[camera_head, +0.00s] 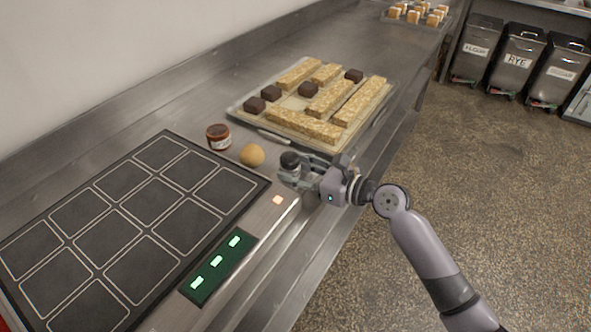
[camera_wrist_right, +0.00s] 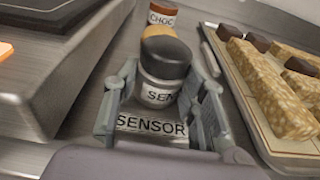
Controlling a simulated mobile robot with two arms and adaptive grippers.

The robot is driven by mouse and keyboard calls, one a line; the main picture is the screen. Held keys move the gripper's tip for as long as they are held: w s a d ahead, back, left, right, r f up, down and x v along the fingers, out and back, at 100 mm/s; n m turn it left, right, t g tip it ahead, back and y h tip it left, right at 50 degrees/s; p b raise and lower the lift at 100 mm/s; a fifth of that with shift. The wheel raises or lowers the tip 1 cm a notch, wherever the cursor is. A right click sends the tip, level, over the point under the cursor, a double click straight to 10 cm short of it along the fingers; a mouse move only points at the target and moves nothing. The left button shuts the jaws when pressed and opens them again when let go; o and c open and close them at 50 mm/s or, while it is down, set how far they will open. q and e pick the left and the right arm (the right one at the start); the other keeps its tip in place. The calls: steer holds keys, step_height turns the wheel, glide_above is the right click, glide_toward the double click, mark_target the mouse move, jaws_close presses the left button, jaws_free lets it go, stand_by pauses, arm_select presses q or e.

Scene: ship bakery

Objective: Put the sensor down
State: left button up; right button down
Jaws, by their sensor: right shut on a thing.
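The sensor is a small pale cylinder with a dark cap (camera_head: 290,161), held upright. In the right wrist view the sensor (camera_wrist_right: 165,72) has a label that reads "SEN", the rest hidden by a finger. My right gripper (camera_head: 292,175) is shut around it, over the steel counter just beyond the corner of the dark panel. A white label reading "SENSOR" (camera_wrist_right: 152,126) shows below it between the fingers. I cannot tell whether the sensor's base touches the counter. My left gripper is not in view.
The gridded panel (camera_head: 147,222) fills the left.

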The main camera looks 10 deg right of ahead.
steer(key=shift+f, duration=0.1)
steer(key=c, duration=1)
jaws_free()
steer(key=shift+r, duration=0.2)
steer(key=v, duration=1.2)
steer(key=shift+b, duration=0.3)
steer(key=shift+f, duration=0.15)
